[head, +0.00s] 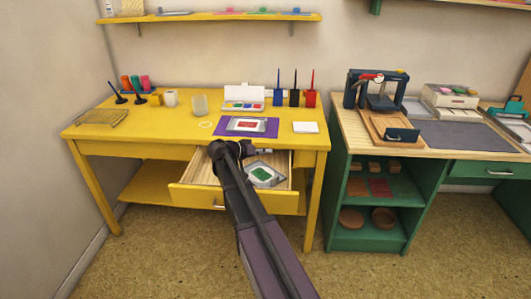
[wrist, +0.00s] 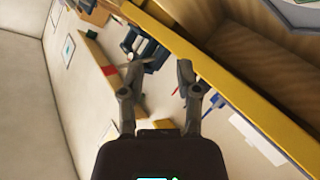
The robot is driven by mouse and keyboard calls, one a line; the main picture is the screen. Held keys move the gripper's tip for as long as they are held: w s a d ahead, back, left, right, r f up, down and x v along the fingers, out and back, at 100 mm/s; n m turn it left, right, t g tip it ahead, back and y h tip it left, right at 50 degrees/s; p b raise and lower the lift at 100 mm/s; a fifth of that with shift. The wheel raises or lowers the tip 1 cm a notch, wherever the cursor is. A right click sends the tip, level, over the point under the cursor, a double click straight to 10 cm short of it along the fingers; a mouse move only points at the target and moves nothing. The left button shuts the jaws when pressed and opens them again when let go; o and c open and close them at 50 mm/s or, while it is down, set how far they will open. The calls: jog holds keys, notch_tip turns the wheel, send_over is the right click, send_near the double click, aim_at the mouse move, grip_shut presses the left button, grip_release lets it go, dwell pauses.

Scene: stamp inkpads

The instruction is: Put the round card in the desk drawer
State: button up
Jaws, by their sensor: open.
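The round card looks to be the small pale disc (head: 205,125) lying flat on the yellow desk in the head view; it is too small to make out well. The desk drawer (head: 197,197) is pulled open below the desktop and holds a silver tin with a green pad (head: 264,174). My gripper (head: 266,151) is over the back of the drawer near the desk's front edge, to the right of and below the card, partly hidden by my arm. In the wrist view my gripper (wrist: 160,72) is open with nothing between its fingers. I cannot find the card in that view.
A glass (head: 199,105) and a white mug (head: 171,98) stand behind the card. A purple mat (head: 270,131) bearing a red inkpad tin lies to its right. A wire tray (head: 104,117) is at far left. The drawer's left part is clear.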

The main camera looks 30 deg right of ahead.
jog(key=shift+r, duration=0.15)
jog(key=p+v, duration=0.4)
jog(key=v, duration=0.8)
dwell(0.6)
